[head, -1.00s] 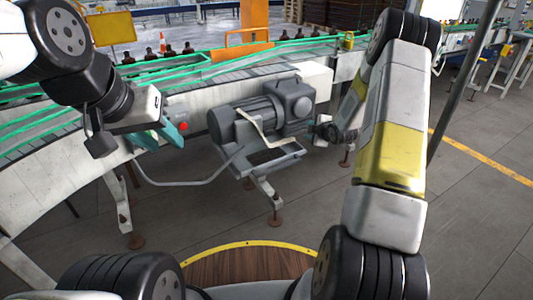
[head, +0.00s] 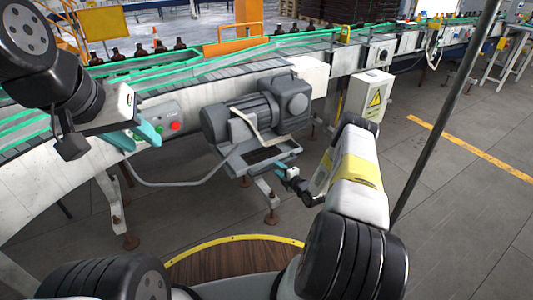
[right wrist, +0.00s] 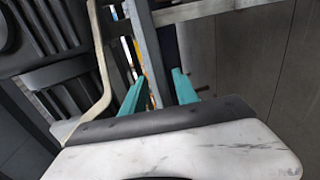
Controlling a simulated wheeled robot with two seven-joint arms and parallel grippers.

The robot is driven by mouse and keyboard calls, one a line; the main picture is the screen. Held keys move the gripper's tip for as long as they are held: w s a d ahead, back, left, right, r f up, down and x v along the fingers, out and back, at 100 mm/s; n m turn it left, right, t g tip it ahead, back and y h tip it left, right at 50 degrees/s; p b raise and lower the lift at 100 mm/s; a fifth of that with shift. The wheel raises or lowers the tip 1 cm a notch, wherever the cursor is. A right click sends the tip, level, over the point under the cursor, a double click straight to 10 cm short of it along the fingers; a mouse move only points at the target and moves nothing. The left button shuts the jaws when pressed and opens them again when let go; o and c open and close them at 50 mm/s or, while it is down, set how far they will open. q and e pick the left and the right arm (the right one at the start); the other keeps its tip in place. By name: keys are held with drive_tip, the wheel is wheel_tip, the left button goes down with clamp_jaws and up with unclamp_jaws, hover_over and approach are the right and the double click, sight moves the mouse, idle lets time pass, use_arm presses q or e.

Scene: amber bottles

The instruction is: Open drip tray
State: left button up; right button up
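A grey tray-like part with a dark recess (head: 262,155) sits under the grey motor (head: 240,119) on the side of the conveyor. I take it for the drip tray; it appears level, and I cannot tell whether it is pulled out. My right gripper (head: 284,171) is low, close to the right front of this part. In the right wrist view its teal fingers (right wrist: 162,90) are spread with a gap between them, and a metal frame shows beyond. Contact is not visible. My left gripper (head: 137,137) has its teal fingers apart, beside the control box with a red button (head: 176,126).
The conveyor (head: 60,165) with green rails and dark bottles runs across the back. A metal leg (head: 266,195) stands below the motor, near my right gripper. A grey cable loop (head: 180,184) hangs to the left. A warning-marked box (head: 371,96) is at right.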

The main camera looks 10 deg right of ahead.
drive_tip(key=shift+x, duration=1.65)
clamp_jaws()
